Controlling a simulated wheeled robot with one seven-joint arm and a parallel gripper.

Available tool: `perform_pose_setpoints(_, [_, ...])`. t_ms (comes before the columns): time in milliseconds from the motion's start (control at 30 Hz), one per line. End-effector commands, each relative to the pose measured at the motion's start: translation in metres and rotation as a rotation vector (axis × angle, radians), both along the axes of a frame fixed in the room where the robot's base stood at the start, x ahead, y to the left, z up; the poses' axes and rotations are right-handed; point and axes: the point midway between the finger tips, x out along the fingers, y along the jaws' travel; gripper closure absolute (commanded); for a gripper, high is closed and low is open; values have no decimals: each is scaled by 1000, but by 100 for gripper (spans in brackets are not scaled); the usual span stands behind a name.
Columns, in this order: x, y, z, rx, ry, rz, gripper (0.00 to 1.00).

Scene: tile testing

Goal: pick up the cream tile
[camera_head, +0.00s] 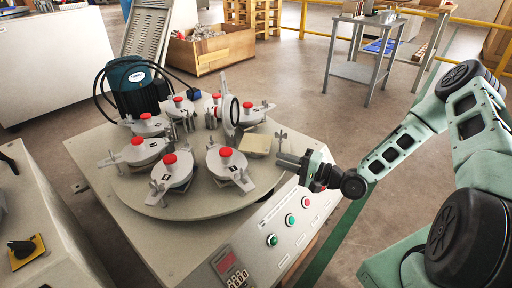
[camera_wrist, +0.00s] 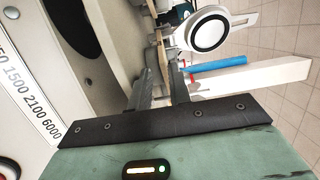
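The cream tile (camera_head: 256,145) lies flat at the right side of the round turntable, next to a grey clamp fixture. My gripper (camera_head: 283,160) is just right of the tile, its fingers pointing left toward it at about its height. In the wrist view my gripper (camera_wrist: 160,75) has its two dark fingers apart, one on the table side and one above. A thin tan edge (camera_wrist: 156,48), which looks like the tile, shows edge-on between and beyond the fingertips. I cannot tell whether the fingers touch it.
The turntable (camera_head: 192,205) bears several grey clamp fixtures with red knobs. An upright round disc (camera_head: 231,112) stands just behind the tile. The control panel (camera_head: 283,232) with buttons lies in front of and below my gripper. A blue-green motor (camera_head: 135,85) stands behind.

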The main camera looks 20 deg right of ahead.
Motion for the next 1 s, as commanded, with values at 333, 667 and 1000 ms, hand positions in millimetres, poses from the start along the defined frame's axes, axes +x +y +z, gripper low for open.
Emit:
perform_pose_setpoints(333, [32,27,0,0,0,2,81])
perform_pose_setpoints(667, [33,27,2,-1,1,1,100])
perform_pose_setpoints(1000, [33,27,4,0,-1,1,100])
